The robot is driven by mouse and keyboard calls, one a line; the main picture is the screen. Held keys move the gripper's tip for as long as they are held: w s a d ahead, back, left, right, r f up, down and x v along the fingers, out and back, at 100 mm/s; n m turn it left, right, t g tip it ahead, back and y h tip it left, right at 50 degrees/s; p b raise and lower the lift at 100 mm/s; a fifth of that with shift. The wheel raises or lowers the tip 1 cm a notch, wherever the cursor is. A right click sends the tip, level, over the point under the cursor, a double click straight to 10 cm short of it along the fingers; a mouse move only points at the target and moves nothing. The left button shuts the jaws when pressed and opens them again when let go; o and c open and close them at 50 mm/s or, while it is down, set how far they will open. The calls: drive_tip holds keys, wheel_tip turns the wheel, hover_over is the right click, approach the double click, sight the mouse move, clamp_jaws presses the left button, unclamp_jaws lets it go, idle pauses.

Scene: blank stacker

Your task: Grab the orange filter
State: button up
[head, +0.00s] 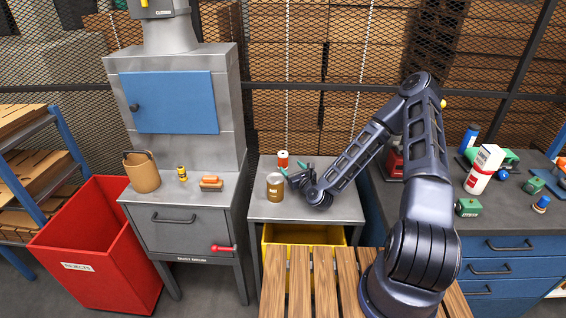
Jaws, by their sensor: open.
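A small orange cylinder with pale ends, which looks like the orange filter (283,159), stands upright at the back of the small grey table (340,206). My gripper (294,173) is open over the same table, just in front of the orange cylinder and slightly to its right. Its jaws appear empty. The picture is too small to tell whether a finger touches the cylinder.
A brown and silver can (275,187) stands close by at the gripper's left. A red-orange block (211,183) and a small yellow item (182,174) sit on the grey cabinet. A yellow bin (283,235) is under the table. The table's right front is clear.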

sight(281, 156)
drive_tip(key=shift+w+m, duration=0.1)
drive_tip(key=shift+m, duration=0.3)
drive_tip(key=x, duration=1)
drive_tip(key=shift+w+a+r, duration=0.1)
drive_tip(key=shift+w+a, duration=0.05)
drive_tip(key=shift+w, duration=0.05)
drive_tip(key=c, duration=1.1)
drive_tip(key=shift+c, duration=0.2)
